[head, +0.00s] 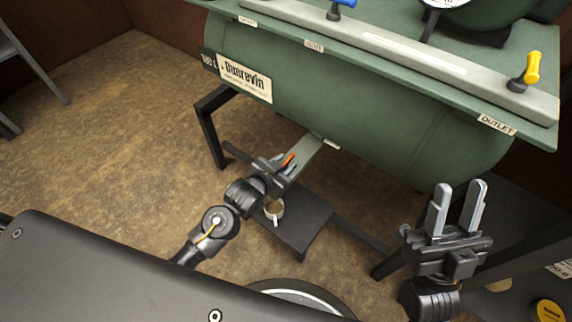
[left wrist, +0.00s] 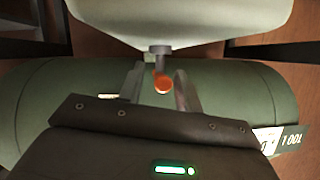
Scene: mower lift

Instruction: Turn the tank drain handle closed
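The tank drain handle is a small orange-red lever (head: 289,159) under the green tank (head: 340,110) in the head view. In the left wrist view the orange handle (left wrist: 162,84) hangs from a dark stem below a pale rounded surface. My left gripper (head: 284,163) is under the tank at the handle. In the left wrist view its two fingers (left wrist: 160,88) stand apart, one on each side of the handle, with gaps visible. My right gripper (head: 458,205) is open and empty, fingers up, right of the tank's underside.
A cup (head: 274,210) stands on a dark low platform (head: 300,222) below the left gripper. Dark stand legs (head: 211,135) support the tank. Blue (head: 345,3) and yellow (head: 532,68) handles sit on the rail above.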

